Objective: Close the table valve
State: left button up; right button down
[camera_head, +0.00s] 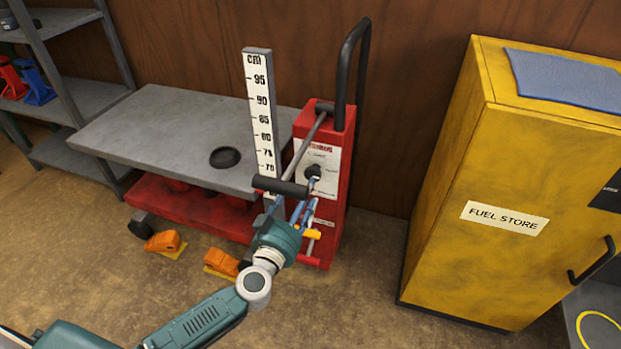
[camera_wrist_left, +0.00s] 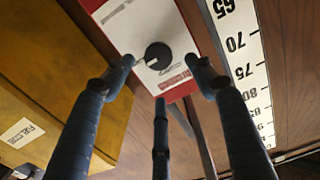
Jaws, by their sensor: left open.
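The valve is a black round knob (camera_head: 313,172) on the white front plate of the red lift-table column (camera_head: 340,190). In the left wrist view the knob (camera_wrist_left: 157,56) sits ahead, between and just beyond the spread fingertips. A pale mark shows on its face. My left gripper (camera_head: 306,200) is open in front of the column, just below the knob; in its wrist view the gripper (camera_wrist_left: 160,66) holds nothing. Whether a fingertip touches the knob I cannot tell. My right gripper is in neither view.
A black-gripped lever (camera_head: 281,187) slants across the column front near my fingers. A centimetre scale (camera_head: 261,110) stands left of it, beside the grey tabletop (camera_head: 165,130). Orange chocks (camera_head: 163,242) lie on the floor. A yellow fuel cabinet (camera_head: 450,180) stands right, with free floor between.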

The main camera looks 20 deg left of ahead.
aim_at(312, 175)
pick_arm(q)
jog(key=w+b, duration=0.1)
jog(key=w, duration=0.5)
jog(key=shift+w+d, duration=0.15)
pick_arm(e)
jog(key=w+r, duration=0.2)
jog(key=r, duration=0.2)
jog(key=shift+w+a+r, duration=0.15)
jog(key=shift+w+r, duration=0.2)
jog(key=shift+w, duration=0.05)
pick_arm(q)
jog(key=shift+c, duration=0.3)
jog(key=c, duration=1.1)
